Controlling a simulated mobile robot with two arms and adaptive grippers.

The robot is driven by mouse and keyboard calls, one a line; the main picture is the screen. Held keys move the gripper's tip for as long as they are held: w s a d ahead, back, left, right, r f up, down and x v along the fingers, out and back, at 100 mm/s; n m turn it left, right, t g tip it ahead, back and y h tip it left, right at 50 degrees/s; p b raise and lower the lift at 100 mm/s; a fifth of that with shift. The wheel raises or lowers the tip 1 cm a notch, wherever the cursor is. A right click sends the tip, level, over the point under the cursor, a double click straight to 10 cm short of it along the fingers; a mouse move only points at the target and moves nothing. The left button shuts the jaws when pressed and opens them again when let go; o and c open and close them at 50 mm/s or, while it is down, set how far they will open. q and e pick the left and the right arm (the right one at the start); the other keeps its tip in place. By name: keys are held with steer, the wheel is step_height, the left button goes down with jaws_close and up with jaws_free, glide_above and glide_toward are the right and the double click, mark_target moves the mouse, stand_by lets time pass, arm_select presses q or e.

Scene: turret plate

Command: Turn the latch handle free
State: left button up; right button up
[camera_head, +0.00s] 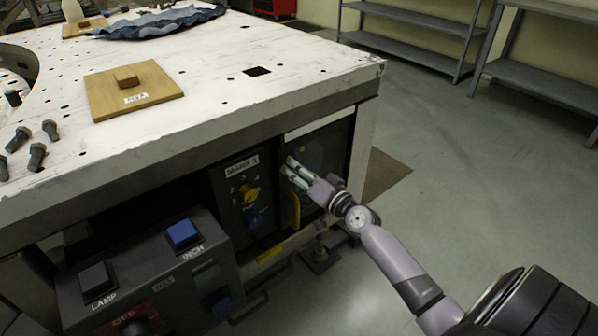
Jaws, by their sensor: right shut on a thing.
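My right gripper (294,172) reaches in from the right to the dark panel (335,150) under the table's right corner. Its fingers are shut on the latch handle, which is mostly hidden behind them. I cannot tell how far the handle is turned. A yellow curved part (293,212) shows just below the gripper. My left gripper is not in view.
A control box (165,270) with buttons stands lower left. The white table (215,95) holds a wooden plate (105,98) and bolts. Floor (480,160) at right is clear.

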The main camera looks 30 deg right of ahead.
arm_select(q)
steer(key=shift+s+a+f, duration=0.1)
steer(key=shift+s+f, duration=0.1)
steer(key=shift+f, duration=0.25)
arm_select(e)
steer(key=m, duration=1)
steer(key=shift+d+f, duration=0.15)
steer(key=shift+f, duration=0.1)
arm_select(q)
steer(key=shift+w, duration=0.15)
arm_select(e)
steer(key=o, duration=1.1)
steer(key=shift+o, duration=0.2)
steer(key=s, duration=1.2)
steer(key=shift+d, duration=0.45)
